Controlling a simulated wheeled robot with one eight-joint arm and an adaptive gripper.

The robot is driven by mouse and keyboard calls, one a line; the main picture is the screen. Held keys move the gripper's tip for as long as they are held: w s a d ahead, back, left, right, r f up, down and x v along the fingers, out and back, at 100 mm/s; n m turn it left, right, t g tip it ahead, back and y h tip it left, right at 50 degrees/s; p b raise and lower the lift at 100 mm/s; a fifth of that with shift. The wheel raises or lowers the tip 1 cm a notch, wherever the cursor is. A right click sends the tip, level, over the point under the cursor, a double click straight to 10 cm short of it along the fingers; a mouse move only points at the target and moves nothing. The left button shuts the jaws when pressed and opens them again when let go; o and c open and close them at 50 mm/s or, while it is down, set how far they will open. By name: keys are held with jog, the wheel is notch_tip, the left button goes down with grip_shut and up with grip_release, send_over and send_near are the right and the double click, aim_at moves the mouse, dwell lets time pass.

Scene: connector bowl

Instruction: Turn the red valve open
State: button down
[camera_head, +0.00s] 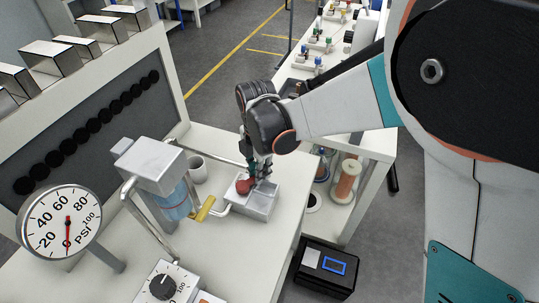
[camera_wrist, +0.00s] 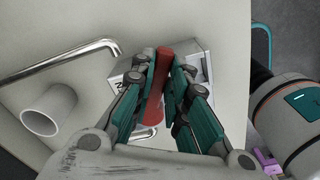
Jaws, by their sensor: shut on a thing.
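The red valve handle (camera_head: 245,185) sits on a grey metal valve box (camera_head: 262,204) near the right edge of the workbench. In the wrist view the red handle (camera_wrist: 157,93) runs lengthwise between my two fingers. My gripper (camera_head: 259,178) comes down from above and is shut on the red handle. In the wrist view my gripper (camera_wrist: 166,88) has a finger on each side of the handle, over the valve box (camera_wrist: 205,62). Parts of the handle and box are hidden by the fingers.
A bent metal pipe (camera_wrist: 62,70) runs left of the valve. A black box (camera_head: 325,268) is on the floor.

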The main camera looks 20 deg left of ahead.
jog(key=a+n, duration=0.1)
jog(key=w+n, duration=0.1)
jog(key=n, duration=0.1)
jog(key=shift+a, duration=0.35)
jog(key=shift+a+n, duration=0.35)
jog(key=shift+n, duration=0.4)
jog(key=shift+a+n, duration=0.3)
jog(key=shift+n, duration=0.45)
jog(key=c, duration=1.6)
grip_release()
jog(key=shift+w, duration=0.1)
jog(key=shift+o, duration=0.2)
notch_tip(320, 180, up, 12)
